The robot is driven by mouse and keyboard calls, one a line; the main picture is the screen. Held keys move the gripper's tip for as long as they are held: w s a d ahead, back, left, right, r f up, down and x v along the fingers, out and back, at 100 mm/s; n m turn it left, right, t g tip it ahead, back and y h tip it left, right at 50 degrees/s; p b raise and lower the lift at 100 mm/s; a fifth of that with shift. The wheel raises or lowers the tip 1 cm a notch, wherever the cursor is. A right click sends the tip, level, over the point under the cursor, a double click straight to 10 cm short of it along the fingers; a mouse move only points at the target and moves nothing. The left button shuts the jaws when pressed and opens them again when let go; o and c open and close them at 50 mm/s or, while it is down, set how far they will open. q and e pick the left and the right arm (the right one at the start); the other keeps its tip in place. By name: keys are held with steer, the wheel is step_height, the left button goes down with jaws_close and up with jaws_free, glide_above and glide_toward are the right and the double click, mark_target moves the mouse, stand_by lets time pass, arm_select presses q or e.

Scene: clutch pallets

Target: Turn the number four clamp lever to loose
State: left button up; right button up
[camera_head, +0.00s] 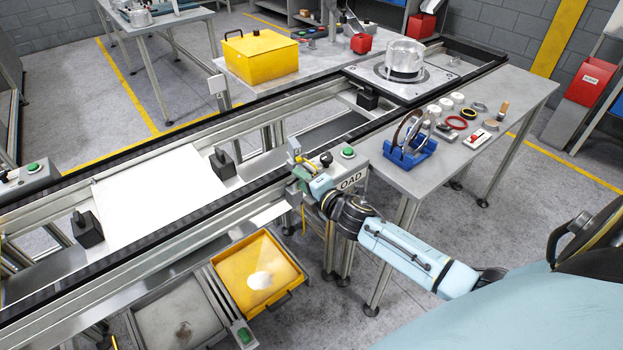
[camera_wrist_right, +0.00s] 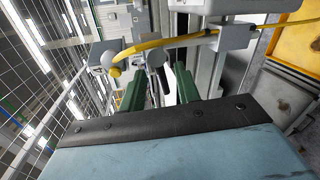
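My right gripper (camera_head: 303,174) is at the near rail of the conveyor, beside a small grey control post. In the right wrist view its two green fingers (camera_wrist_right: 160,88) are apart. A grey and black lever-like part (camera_wrist_right: 156,62) stands in the gap between them; I cannot tell whether either finger touches it. A yellow curved bar (camera_wrist_right: 165,42) with a rounded end passes just beyond the fingers. My left gripper is not in view.
A box with a green button (camera_head: 348,152) and a black knob (camera_head: 326,158) stand close to the right gripper. A white plate (camera_head: 160,195) lies on the conveyor. A yellow tray (camera_head: 258,275) sits below it. A grey table (camera_head: 460,165) with a blue rack (camera_head: 410,152) is to the right.

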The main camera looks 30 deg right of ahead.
steer(key=s+r, duration=0.2)
steer(key=s, duration=1.1)
steer(key=shift+d+r, duration=0.3)
steer(key=s+f+m+g+h+b, duration=0.15)
steer(key=s+f+m+g, duration=0.35)
steer(key=f, duration=1.1)
steer(key=s+f+m+g+b, duration=0.2)
steer(key=s+f+m, duration=0.4)
steer(key=f, duration=0.9)
steer(key=s+a+f+m+g+b, duration=0.1)
steer(key=s+a+f+m+g, duration=0.2)
steer(key=s+f, duration=0.6)
steer(key=s+a+f+m+g+b, duration=0.1)
steer(key=s+a+f+m+g, duration=0.3)
steer(key=s+f, duration=0.5)
steer(key=s+a, duration=0.1)
steer(key=s, duration=0.7)
steer(key=shift+s+a+f+g+y, duration=0.15)
steer(key=shift+s+a+g+y, duration=0.05)
steer(key=shift+s+g+y, duration=0.2)
steer(key=shift+o, duration=0.5)
steer(key=shift+s, duration=0.1)
